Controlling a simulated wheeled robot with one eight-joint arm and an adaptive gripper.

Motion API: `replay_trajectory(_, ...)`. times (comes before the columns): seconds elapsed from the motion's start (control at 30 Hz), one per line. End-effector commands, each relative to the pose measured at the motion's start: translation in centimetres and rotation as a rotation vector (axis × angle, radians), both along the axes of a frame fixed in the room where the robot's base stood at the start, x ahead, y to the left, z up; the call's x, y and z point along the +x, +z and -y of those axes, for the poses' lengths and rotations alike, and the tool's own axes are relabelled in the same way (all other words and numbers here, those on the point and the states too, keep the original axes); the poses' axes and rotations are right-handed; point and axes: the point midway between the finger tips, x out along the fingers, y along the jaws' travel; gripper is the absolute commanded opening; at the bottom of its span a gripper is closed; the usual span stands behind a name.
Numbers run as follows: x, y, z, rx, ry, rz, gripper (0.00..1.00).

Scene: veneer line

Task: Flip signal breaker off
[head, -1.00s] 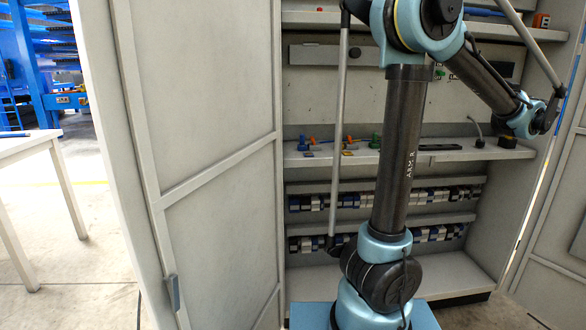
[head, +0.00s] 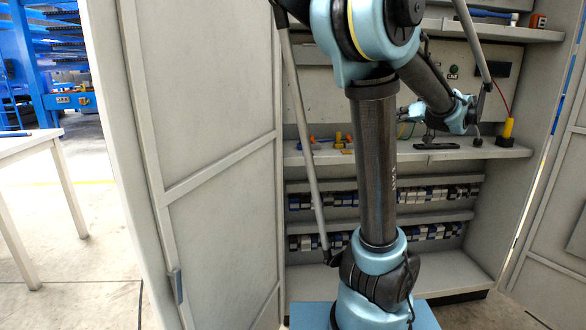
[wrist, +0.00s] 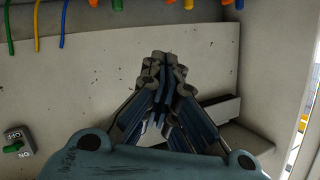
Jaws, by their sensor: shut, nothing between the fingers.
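A small switch (wrist: 18,143) with a green lever and OFF and ON labels shows upside down at the lower left of the wrist view. I cannot tell which label its lever favours, or whether it is the signal breaker. A small green-marked switch (head: 453,72) is on the cabinet's back panel in the head view. My gripper (wrist: 162,62) is shut and empty in the wrist view, to the right of the labelled switch and apart from it. In the head view my gripper (head: 405,112) is partly hidden by my arm, low over the shelf.
The cabinet shelf (head: 468,152) holds orange pieces (head: 340,138), and a yellow handle (head: 508,128) with a red lead stands at its right. Rows of terminal blocks (head: 440,194) sit below. The open cabinet door (head: 215,110) bounds the left side.

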Motion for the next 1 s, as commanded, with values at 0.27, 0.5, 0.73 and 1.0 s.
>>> replay_trajectory(0.27,-5.6,-8.6,-12.1,-0.024,0.111,-0.359,0.00)
replay_trajectory(0.5,-12.7,-15.8,-17.9,-0.112,0.120,-0.637,0.00)
replay_trajectory(0.73,-19.9,-22.2,-19.8,-0.247,0.063,-0.847,0.00)
replay_trajectory(1.0,-26.7,-28.1,-18.5,-0.427,-0.071,-0.990,0.00)
